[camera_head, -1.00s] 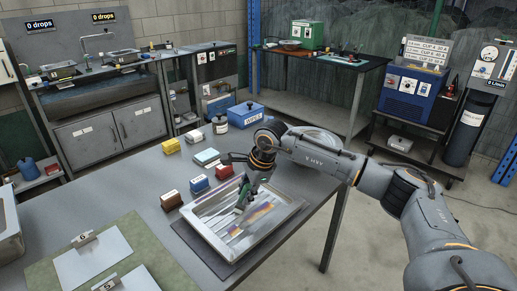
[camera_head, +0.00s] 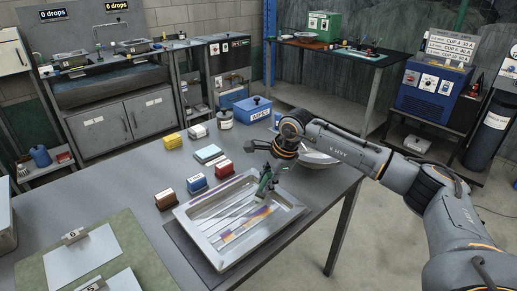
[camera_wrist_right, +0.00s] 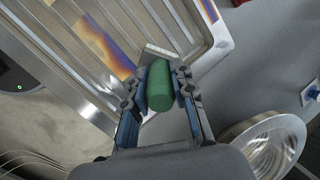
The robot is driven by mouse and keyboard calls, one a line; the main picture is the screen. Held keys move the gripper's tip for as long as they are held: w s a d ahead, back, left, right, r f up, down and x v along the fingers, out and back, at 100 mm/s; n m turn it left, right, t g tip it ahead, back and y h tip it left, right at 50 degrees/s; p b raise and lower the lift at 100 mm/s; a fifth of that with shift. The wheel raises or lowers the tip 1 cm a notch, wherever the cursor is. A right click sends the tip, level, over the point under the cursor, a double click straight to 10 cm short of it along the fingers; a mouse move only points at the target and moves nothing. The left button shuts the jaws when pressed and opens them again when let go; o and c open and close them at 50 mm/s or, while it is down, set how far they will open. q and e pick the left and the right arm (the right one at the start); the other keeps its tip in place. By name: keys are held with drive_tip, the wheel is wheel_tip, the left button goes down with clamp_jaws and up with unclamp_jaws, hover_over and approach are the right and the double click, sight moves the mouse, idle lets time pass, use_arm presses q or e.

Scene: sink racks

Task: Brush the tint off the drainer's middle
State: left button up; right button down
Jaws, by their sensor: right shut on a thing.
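The drainer (camera_head: 184,222) is a shiny metal tray with raised grooves, lying on a dark mat on the table. A purple, orange and yellow tint (camera_head: 250,219) runs across its middle; the tint also shows in the wrist view (camera_wrist_right: 108,42). My right gripper (camera_head: 267,180) is over the drainer's far right part. It is shut on a green-handled tool (camera_wrist_right: 160,86), held between two blue-padded fingers. The tool's lower end is dark and small in the head view (camera_head: 264,192); I cannot tell whether it touches the metal. My left gripper is not in view.
Brown, blue and red labelled blocks (camera_head: 197,184) stand along the drainer's far left side. A round metal bowl (camera_head: 318,158) stands behind my right wrist. Flat plates (camera_head: 82,258) lie on a green mat at the near left. A blue wipes box (camera_head: 252,110) stands at the back.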

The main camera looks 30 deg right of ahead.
drive_tip(key=r, duration=0.1)
drive_tip(key=r+p, duration=0.1)
drive_tip(key=r, duration=0.1)
drive_tip(key=r+p, duration=0.1)
drive_tip(key=shift+a+r, duration=0.3)
drive_tip(key=shift+r, duration=0.05)
drive_tip(key=shift+d+r+p, duration=0.2)
drive_tip(key=shift+r+p, duration=0.45)
drive_tip(key=shift+r, duration=0.35)
drive_tip(key=shift+a+r+p, duration=0.1)
drive_tip(key=shift+r+p, duration=0.25)
drive_tip(key=shift+r, duration=0.35)
drive_tip(key=shift+f, duration=0.1)
